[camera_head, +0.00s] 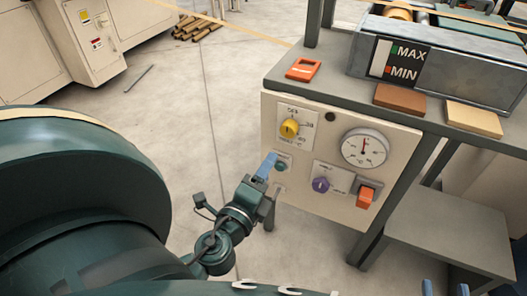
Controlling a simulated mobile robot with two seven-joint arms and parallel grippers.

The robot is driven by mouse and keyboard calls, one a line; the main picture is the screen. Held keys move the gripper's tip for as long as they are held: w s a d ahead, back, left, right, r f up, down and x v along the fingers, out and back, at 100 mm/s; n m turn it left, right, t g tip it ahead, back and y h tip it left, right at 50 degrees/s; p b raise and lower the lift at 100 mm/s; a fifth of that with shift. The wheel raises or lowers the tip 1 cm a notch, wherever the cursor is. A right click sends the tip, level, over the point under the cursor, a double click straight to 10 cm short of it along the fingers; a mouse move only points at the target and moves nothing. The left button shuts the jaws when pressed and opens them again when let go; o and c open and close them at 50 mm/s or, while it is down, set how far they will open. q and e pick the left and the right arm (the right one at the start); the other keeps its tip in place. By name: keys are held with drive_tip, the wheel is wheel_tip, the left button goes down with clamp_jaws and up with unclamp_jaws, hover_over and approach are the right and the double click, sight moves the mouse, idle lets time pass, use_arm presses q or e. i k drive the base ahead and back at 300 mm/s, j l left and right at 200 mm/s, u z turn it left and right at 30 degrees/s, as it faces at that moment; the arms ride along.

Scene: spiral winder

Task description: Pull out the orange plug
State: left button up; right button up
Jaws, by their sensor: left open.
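An orange block (366,198), which looks like the plug, sits in a grey holder at the lower right of the cream control panel (340,125). My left gripper (269,168) has blue fingers and is open in front of the panel's left side, close to a small teal button. It is well to the left of the orange block; I cannot tell if it touches the panel. My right gripper (445,289) shows only as two blue fingertips, apart, at the bottom right edge. Nothing shows between them.
The panel also carries a yellow knob (289,129), a purple knob (320,185) and a round gauge (366,148). An orange-red frame (302,69), a brown block (400,97) and a tan block (474,118) lie on the bench above. A lower grey shelf (450,230) stands right.

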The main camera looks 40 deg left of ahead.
sight(364, 200)
drive_tip(key=k+l, duration=0.2)
drive_tip(key=k, duration=0.3)
drive_tip(key=k+l, duration=0.15)
drive_tip(key=k, duration=0.35)
